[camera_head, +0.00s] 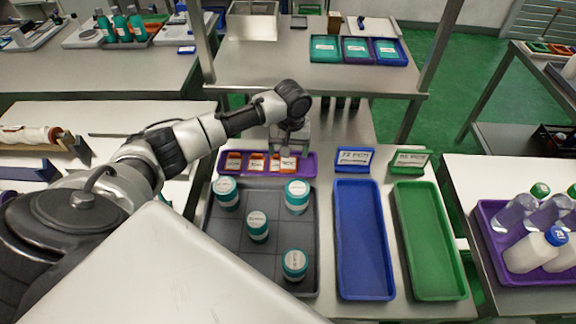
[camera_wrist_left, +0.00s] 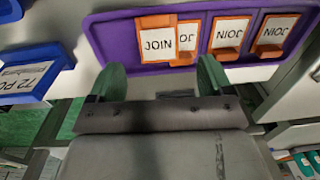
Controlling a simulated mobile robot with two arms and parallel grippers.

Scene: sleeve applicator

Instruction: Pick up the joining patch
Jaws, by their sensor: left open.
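Orange joining patches with white "JOIN" labels stand in a purple tray (camera_head: 313,158) at the back of the bench. The nearest joining patch (camera_wrist_left: 156,43) overlaps another patch (camera_wrist_left: 187,44) in the left wrist view; in the head view this joining patch (camera_head: 289,164) is at the right of the row. My left gripper (camera_head: 291,150) is above the tray's right part. In the wrist view, my left gripper's green fingers (camera_wrist_left: 160,80) are apart, one on each side below the patch, with nothing visible between them. My right gripper is not in view.
A dark grey tray (camera_head: 280,220) with several teal-and-white jars lies in front of the purple tray. A metal frame stands behind.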

